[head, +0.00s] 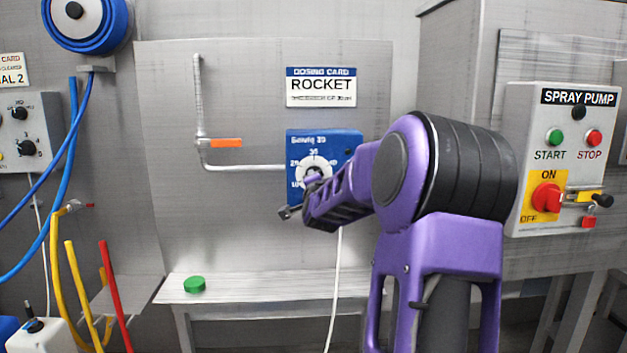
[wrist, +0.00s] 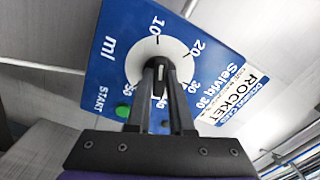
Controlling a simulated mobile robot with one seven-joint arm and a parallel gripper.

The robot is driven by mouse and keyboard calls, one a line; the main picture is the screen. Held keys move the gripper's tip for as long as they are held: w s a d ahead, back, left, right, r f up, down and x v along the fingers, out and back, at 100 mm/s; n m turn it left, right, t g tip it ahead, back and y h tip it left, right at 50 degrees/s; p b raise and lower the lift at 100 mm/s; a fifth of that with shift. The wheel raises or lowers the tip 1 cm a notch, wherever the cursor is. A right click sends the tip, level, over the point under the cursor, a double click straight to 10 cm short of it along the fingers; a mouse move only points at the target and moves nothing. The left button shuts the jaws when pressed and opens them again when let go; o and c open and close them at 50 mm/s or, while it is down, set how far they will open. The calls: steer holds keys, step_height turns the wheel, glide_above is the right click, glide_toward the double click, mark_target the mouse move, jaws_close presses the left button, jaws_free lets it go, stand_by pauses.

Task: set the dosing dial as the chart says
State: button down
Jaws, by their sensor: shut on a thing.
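A green button (wrist: 122,111) marked START sits on the blue box. A pipe with an orange-handled valve (head: 226,143) is left of it. The spray pump panel (head: 568,155) is at right. A green disc (head: 194,285) lies on the bench (head: 260,287); the bench top is otherwise mostly clear.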

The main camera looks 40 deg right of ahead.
steer(key=shift+n, duration=0.8)
steer(key=c, duration=0.8)
jaws_free()
